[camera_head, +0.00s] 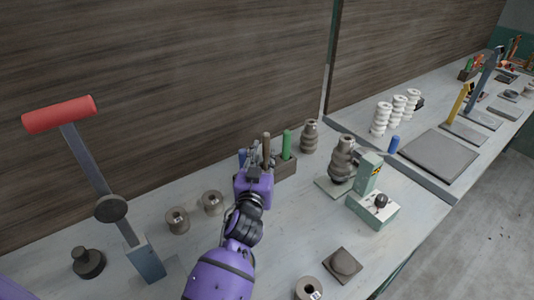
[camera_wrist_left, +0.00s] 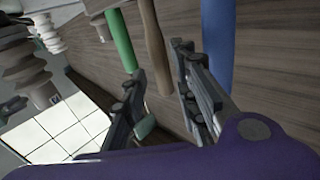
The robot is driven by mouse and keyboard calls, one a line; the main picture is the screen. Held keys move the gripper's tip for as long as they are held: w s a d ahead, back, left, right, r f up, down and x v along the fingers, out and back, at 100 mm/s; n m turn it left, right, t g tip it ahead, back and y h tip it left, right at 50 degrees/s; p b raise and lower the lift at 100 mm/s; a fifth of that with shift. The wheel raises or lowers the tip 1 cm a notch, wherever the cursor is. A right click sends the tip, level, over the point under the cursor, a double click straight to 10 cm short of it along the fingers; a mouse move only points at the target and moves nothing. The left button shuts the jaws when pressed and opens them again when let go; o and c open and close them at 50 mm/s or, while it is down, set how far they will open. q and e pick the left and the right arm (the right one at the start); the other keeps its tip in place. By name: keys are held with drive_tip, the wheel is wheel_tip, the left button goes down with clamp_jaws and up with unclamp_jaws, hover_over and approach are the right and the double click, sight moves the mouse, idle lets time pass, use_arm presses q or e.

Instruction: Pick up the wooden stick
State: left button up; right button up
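The brown wooden stick (camera_head: 266,144) stands upright in a holder block (camera_head: 286,169) near the wall, between a green stick (camera_head: 287,143) and a blue one (camera_head: 242,156). My left gripper (camera_head: 258,158) is at the stick, and the purple wrist hides its lower part in the head view. In the left wrist view the wooden stick (camera_wrist_left: 153,45) shows between the two open fingers (camera_wrist_left: 162,85), with gaps visible on both sides. The green stick (camera_wrist_left: 121,40) is beyond the left finger and the blue stick (camera_wrist_left: 217,45) beyond the right one. My right gripper is not in view.
A lever press with a red handle (camera_head: 60,114) stands at the left. Grey ribbed insulators (camera_head: 342,160) and a green-white device (camera_head: 372,205) are right of the holder. Small grey spools (camera_head: 211,202) stand left of my gripper. The front bench is partly clear.

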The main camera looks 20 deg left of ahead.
sight(265, 150)
use_arm(q)
drive_tip(key=w, duration=0.2)
drive_tip(key=w+b, duration=0.1)
drive_tip(key=w, duration=0.1)
drive_tip(key=shift+a+f, duration=0.3)
drive_tip(key=shift+w+a+r, duration=0.1)
drive_tip(key=shift+w, duration=0.4)
drive_tip(key=shift+r, duration=0.1)
drive_tip(key=c, duration=0.5)
clamp_jaws()
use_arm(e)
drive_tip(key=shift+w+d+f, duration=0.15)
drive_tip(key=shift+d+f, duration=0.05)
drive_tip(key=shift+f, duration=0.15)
use_arm(q)
drive_tip(key=shift+r, duration=0.1)
